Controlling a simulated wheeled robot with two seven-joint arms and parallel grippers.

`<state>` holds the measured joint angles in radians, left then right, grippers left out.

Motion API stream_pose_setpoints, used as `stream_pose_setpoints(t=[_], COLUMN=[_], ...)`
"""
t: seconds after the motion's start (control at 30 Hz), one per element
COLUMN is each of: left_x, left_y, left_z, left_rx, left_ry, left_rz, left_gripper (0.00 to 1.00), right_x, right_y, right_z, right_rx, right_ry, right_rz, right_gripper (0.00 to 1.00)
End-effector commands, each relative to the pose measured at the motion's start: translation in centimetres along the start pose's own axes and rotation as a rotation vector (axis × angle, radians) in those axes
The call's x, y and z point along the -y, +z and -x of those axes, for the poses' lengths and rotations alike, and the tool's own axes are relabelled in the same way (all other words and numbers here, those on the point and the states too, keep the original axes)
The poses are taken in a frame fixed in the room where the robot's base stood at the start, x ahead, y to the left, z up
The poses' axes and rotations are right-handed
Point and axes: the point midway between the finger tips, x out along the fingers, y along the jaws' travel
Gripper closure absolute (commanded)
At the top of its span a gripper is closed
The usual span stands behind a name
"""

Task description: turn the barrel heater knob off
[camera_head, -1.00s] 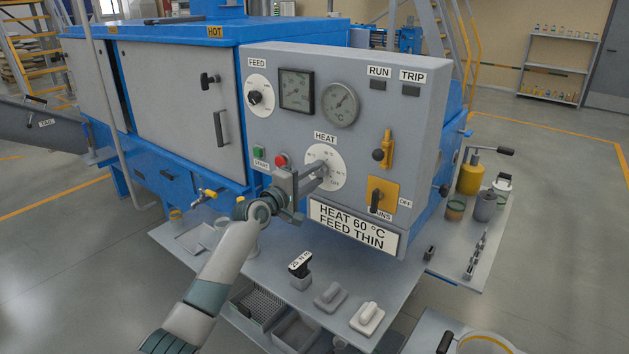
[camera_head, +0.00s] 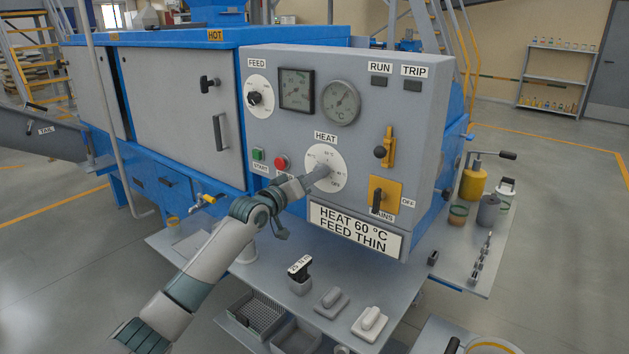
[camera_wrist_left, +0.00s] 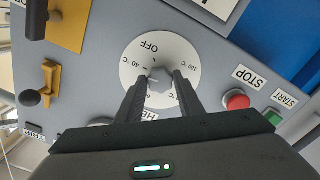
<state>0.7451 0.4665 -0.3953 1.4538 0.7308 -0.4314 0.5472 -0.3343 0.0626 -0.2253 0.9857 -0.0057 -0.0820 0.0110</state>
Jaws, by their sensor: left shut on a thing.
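The barrel heater knob (camera_wrist_left: 161,82) is a small grey knob at the middle of a white round dial marked in °C and OFF. The dial (camera_head: 333,157) sits under the HEAT label on the grey panel; in the wrist view the dial (camera_wrist_left: 133,62) appears upside down. My left gripper (camera_head: 318,174) reaches the dial from the lower left. In the wrist view its two dark fingers (camera_wrist_left: 160,82) are on either side of the knob, shut on it. The fingers hide part of the dial, and I cannot tell which mark the knob points to. My right gripper is not in view.
A red stop button (camera_head: 281,162) and a green start button (camera_head: 258,154) are left of the dial. The yellow mains switch (camera_head: 385,196) is at its right. A sign (camera_head: 354,230) hangs below.

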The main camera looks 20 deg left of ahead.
Motion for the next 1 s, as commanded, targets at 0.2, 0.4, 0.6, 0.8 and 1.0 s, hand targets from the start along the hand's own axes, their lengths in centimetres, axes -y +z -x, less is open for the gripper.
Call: stream_pose_setpoints(t=[0.2, 0.4, 0.6, 0.8, 1.0], left_x=[0.3, 0.3, 0.3, 0.3, 0.4], left_y=[0.3, 0.3, 0.3, 0.2, 0.3], left_z=[0.0, 0.0, 0.0, 0.0, 0.0], left_rx=[0.006, 0.006, 0.007, 0.008, 0.008], left_ry=[-0.003, -0.002, -0.002, -0.001, -0.001], left_rz=[-0.206, -0.397, -0.584, -0.748, -0.862], left_gripper=[0.89, 0.89, 0.89, 0.89, 0.89], right_x=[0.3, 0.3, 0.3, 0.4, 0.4], right_y=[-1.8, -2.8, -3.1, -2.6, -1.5], right_z=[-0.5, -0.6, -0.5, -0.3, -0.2], right_rx=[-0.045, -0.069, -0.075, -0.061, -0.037], right_ry=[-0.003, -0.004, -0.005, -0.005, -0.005], right_rz=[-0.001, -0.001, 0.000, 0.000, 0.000], right_gripper=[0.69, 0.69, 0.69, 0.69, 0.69])
